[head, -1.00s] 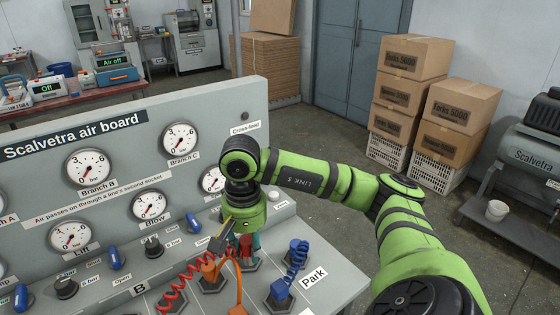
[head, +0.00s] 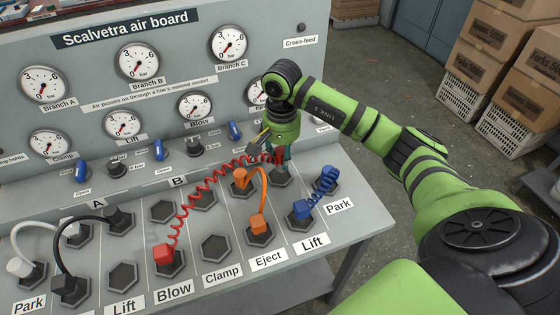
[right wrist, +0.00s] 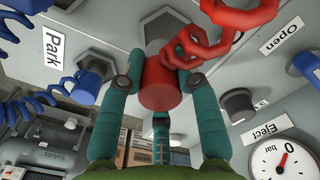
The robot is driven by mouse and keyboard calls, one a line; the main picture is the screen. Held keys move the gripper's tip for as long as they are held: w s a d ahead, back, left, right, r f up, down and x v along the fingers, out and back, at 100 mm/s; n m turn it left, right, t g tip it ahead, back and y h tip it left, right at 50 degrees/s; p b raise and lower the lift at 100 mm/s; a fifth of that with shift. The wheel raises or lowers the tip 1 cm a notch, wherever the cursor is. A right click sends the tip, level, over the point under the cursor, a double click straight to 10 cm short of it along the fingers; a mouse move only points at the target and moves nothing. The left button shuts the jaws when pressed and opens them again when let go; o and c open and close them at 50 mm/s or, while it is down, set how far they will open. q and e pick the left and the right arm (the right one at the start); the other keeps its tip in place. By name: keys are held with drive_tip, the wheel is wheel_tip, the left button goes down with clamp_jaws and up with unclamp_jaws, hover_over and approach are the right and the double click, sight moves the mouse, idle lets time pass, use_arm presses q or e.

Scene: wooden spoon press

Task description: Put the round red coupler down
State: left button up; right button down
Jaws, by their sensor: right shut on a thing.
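My right gripper (head: 279,158) points down at the board's back row, behind the blue Lift plug. In the right wrist view its teal fingers (right wrist: 160,88) are shut on the round red coupler (right wrist: 158,88), one on each side. The coupler lines up with a hexagonal socket (right wrist: 153,27), the back one (head: 281,177) in the Lift column. I cannot tell whether it is fully seated. Its red coiled hose (head: 205,188) runs left to the square red plug (head: 163,254) in the front Blow socket. My left gripper is not in view.
An orange hose (head: 264,185) links two Eject sockets just left of my gripper. A blue coiled hose (head: 318,198) joins Lift and Park on the right. Empty sockets show at Clamp (head: 214,247) and Lift in group A (head: 123,276). Gauges stand behind.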

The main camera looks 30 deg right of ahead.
sight(280, 166)
drive_tip(key=shift+w+a+f, duration=0.1)
drive_tip(key=shift+w+f, duration=0.3)
wheel_tip(280, 166, down, 3)
drive_tip(key=shift+f+p, duration=0.15)
drive_tip(key=shift+p, duration=0.55)
drive_tip(key=shift+f, duration=0.2)
drive_tip(key=shift+f+b, duration=0.2)
drive_tip(key=shift+b, duration=0.1)
drive_tip(key=c, duration=0.9)
unclamp_jaws()
